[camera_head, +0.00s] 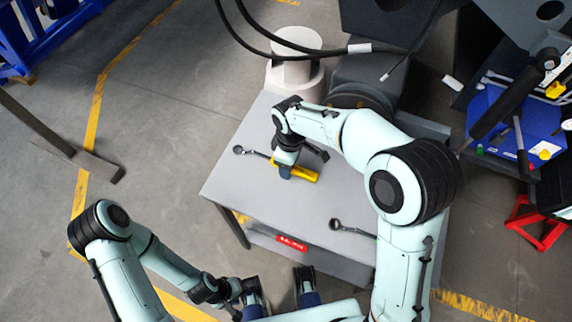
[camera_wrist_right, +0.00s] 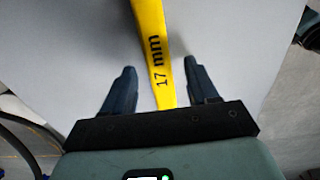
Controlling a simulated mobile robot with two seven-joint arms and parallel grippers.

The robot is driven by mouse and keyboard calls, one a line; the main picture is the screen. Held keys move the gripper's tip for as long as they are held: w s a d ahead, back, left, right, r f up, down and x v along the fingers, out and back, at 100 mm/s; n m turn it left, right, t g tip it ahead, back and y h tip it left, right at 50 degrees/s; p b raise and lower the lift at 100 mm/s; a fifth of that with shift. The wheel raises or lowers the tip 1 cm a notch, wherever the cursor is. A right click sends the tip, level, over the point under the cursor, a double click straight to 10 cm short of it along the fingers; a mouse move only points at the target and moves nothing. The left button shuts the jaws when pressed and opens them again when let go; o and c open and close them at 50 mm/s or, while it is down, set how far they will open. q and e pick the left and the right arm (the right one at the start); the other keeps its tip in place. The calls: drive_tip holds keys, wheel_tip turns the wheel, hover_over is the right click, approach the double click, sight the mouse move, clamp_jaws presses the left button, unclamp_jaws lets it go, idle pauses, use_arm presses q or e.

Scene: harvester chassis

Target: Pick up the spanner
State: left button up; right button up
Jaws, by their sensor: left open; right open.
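A yellow spanner handle (camera_head: 306,176) lies on the grey table (camera_head: 230,190). A dark ring-ended tool (camera_head: 251,152) extends leftward from beside it; whether they are one piece is unclear. In the right wrist view the yellow strip (camera_wrist_right: 152,40) reads "17 mm" and runs between the fingers of my open right gripper (camera_wrist_right: 160,88), without visible contact on either side. In the head view my right gripper (camera_head: 288,172) is over the yellow handle and hides part of it. My left gripper (camera_head: 280,289) is open and empty in front of the table.
Another dark ring-ended tool (camera_head: 350,229) lies near the table's front right, partly behind my right arm. A white cylinder (camera_head: 295,75) stands behind the table. Black cables (camera_head: 290,48) hang near it. The table's left part is clear.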

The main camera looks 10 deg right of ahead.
clamp_jaws()
drive_tip(key=shift+r, duration=0.15)
wheel_tip(320, 180, up, 20)
drive_tip(key=p, duration=0.3)
drive_tip(key=shift+p, duration=0.3)
drive_tip(key=c, duration=0.7)
unclamp_jaws()
clamp_jaws()
idle(0.4)
